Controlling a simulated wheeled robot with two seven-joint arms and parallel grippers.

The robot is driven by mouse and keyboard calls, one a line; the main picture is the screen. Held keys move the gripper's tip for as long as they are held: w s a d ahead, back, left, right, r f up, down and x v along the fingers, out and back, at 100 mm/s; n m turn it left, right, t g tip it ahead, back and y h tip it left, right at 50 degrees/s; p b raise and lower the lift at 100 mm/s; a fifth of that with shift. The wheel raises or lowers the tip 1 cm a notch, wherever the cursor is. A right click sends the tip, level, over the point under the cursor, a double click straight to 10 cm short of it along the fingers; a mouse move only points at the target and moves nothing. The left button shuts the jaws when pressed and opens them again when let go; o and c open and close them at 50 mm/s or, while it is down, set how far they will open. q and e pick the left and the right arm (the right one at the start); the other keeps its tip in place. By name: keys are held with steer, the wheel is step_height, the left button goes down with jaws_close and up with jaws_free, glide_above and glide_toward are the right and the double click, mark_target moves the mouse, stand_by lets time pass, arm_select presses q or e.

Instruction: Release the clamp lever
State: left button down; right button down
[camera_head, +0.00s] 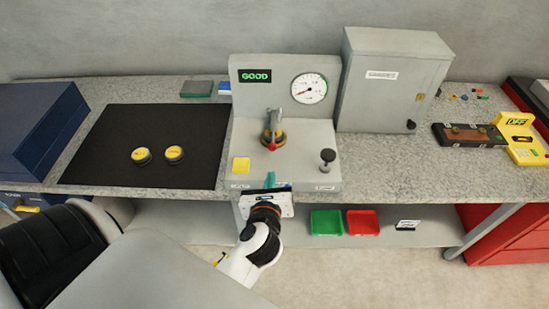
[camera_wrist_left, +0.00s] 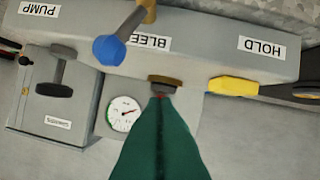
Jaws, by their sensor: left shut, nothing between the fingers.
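The test stand (camera_head: 310,170) stands on the bench, with a grey lever (camera_head: 274,122) on its deck. The lever has a red tip and a brass-coloured round base; I take it for the clamp lever. My left gripper (camera_head: 270,182) is shut and empty at the stand's front edge, short of the lever. In the left wrist view, its green fingers (camera_wrist_left: 160,130) are together and hide most of a brown round part (camera_wrist_left: 165,80) with a bit of red. A blue ball knob (camera_wrist_left: 109,50) stands by the BLEED label. My right gripper is out of view.
A black knob (camera_head: 327,155) stands right, a yellow block (camera_head: 240,165) left. Two yellow-topped discs lie on the black mat (camera_head: 110,165).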

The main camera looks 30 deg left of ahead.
mark_target(275, 165)
arm_select(q)
steer(key=x, duration=1)
steer(key=shift+p, duration=0.3)
